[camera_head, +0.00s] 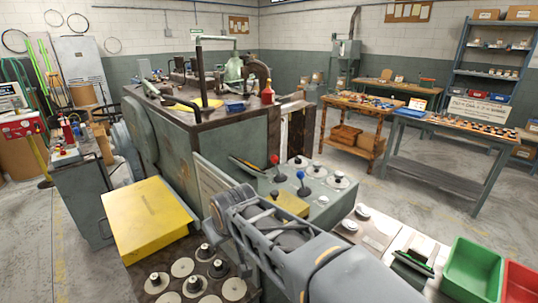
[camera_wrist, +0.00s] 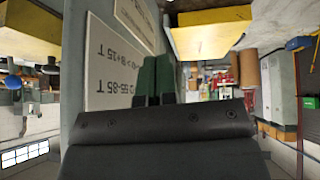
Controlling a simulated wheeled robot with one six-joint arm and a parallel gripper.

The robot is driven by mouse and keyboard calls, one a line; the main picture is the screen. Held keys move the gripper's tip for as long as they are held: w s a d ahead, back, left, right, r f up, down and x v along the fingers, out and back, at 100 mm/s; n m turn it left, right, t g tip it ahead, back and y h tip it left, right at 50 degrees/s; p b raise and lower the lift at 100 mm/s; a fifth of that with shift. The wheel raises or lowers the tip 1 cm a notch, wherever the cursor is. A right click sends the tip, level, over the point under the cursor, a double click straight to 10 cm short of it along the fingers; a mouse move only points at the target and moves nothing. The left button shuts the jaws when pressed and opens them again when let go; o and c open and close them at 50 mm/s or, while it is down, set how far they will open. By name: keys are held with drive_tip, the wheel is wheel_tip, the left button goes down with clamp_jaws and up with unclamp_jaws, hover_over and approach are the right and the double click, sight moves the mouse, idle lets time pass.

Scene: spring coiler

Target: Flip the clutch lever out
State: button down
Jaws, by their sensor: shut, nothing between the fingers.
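The large grey-green machine (camera_head: 190,145) fills the middle of the head view. A lever with a red knob (camera_head: 274,160) and one with a blue knob (camera_head: 300,176) stand on its panel (camera_head: 325,197); I cannot tell which, if either, is the clutch lever. A blue knob (camera_wrist: 13,82) also shows at the left edge of the upturned wrist view. My gripper (camera_wrist: 154,82) is shut and empty, its dark green fingertips together beside a lettered white plate (camera_wrist: 112,62) on the machine's side. In the head view my arm hides the gripper.
A yellow box-like cover (camera_head: 147,218) and a dark plate with several round discs (camera_head: 182,267) lie left of my arm. Green (camera_head: 472,268) and red (camera_head: 520,284) bins are at lower right. Workbenches stand behind, with open floor between.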

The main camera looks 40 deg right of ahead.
drive_tip(key=w+d+r+n+t+h+p, duration=0.1)
drive_tip(key=w+d+r+t, duration=0.15)
drive_tip(key=w+r, duration=0.35)
drive_tip(key=w+d+r+t+h+p, duration=0.1)
drive_tip(key=w+d+r, duration=0.3)
drive_tip(key=w+r, duration=0.25)
drive_tip(key=w+d+f+g+h+b, duration=0.1)
drive_tip(key=w+d+f+g, duration=0.1)
drive_tip(key=d, duration=0.7)
drive_tip(key=w+d+f+g+b, duration=0.1)
drive_tip(key=w+d+f, duration=0.1)
drive_tip(key=d, duration=0.8)
drive_tip(key=shift+w+f+n+g+h, duration=0.2)
drive_tip(key=shift+w+n+g+h, duration=0.1)
drive_tip(key=shift+g+h, duration=0.1)
drive_tip(key=p+x, duration=0.2)
drive_tip(key=x, duration=0.8)
drive_tip(key=shift+s, duration=0.1)
